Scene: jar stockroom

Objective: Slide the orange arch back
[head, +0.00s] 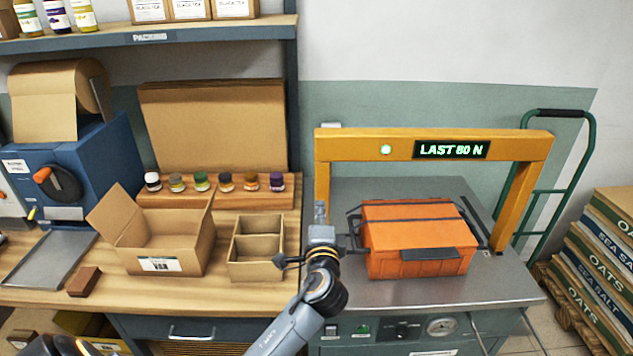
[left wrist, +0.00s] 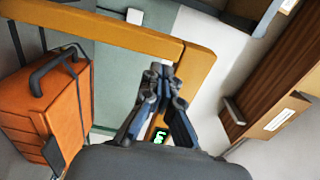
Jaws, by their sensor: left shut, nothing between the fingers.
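The orange arch (head: 365,146) stands over a metal-topped bench in the head view, with a dark display reading LAST 80 N and a lit green lamp on its crossbeam. It also shows in the left wrist view (left wrist: 100,32), partly hidden behind my fingers. My left gripper (head: 320,207) is shut and empty, pointing up in front of the arch's left post in the head view. In the left wrist view my closed fingertips (left wrist: 158,72) overlap the arch near its corner. I cannot tell whether they touch it.
An orange case (head: 415,262) with dark straps sits on the metal bench top (head: 500,284), close right of my gripper. An open carton (head: 165,235) and a divided box (head: 257,272) stand on the wooden table to the left. A green hand truck (head: 590,150) stands behind right.

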